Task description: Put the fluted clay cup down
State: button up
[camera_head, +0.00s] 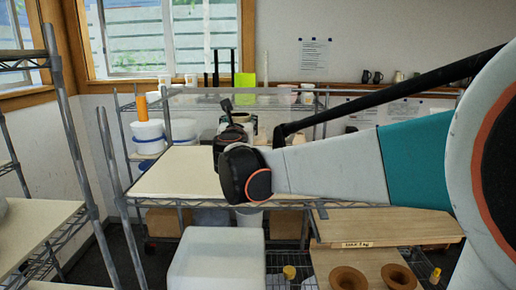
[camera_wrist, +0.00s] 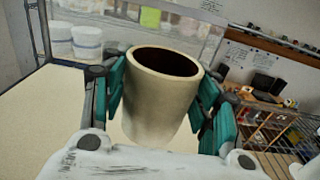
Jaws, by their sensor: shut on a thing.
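The clay cup (camera_wrist: 155,105) is a cream cylinder with a dark open mouth. It fills the middle of the wrist view and looks slightly tilted there; no flutes can be made out. My gripper (camera_wrist: 160,88) is shut on it, with teal fingers on its left and right sides. In the head view my gripper (camera_head: 236,128) is over the pale shelf board, and part of the cup (camera_head: 244,118) shows just behind it. The cup's base is hidden, so I cannot tell whether it touches the board.
The pale shelf board (camera_head: 178,174) is bare left of my gripper. White tubs (camera_head: 149,136) stand beyond it on the left. A wire rack (camera_head: 112,165) post rises at its left. A white box (camera_head: 217,258) and brown flared pots (camera_head: 348,278) are lower in front.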

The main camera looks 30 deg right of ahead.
notch_tip(320, 180, down, 12)
jog(key=shift+s+a+r, duration=0.1)
jog(key=shift+s, duration=0.05)
dwell(0.4)
jog(key=shift+f, duration=0.3)
jog(key=o, duration=1.2)
jog(key=shift+r, duration=0.1)
jog(key=shift+r, duration=0.1)
